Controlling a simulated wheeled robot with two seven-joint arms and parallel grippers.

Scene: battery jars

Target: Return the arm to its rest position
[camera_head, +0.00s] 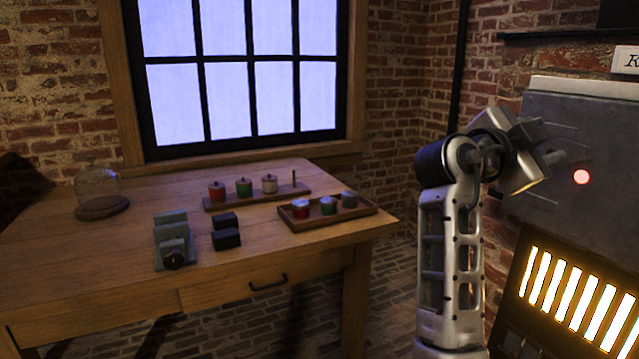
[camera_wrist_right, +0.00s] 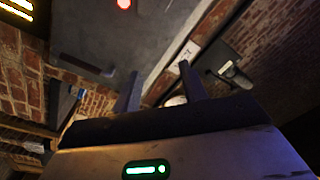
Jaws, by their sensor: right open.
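My right arm rises at the right of the head view. Its gripper (camera_head: 553,145) is raised in front of the grey cabinet (camera_head: 552,108), left of a round red light (camera_head: 581,177). In the right wrist view the two dark fingers of this gripper (camera_wrist_right: 160,75) stand apart with nothing between them. The red light also shows in the wrist view (camera_wrist_right: 124,4), at the top. Whether the fingers touch the cabinet cannot be told from the head view. My left gripper is not in view.
A wooden table (camera_head: 100,265) stands at left, with a tray (camera_head: 345,217) of three jars, a rack (camera_head: 250,199) with three lidded jars, dark blocks (camera_head: 226,239) and a glass dome (camera_head: 98,187). A glowing grille (camera_head: 575,290) is below the cabinet. Floor shows between table and arm.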

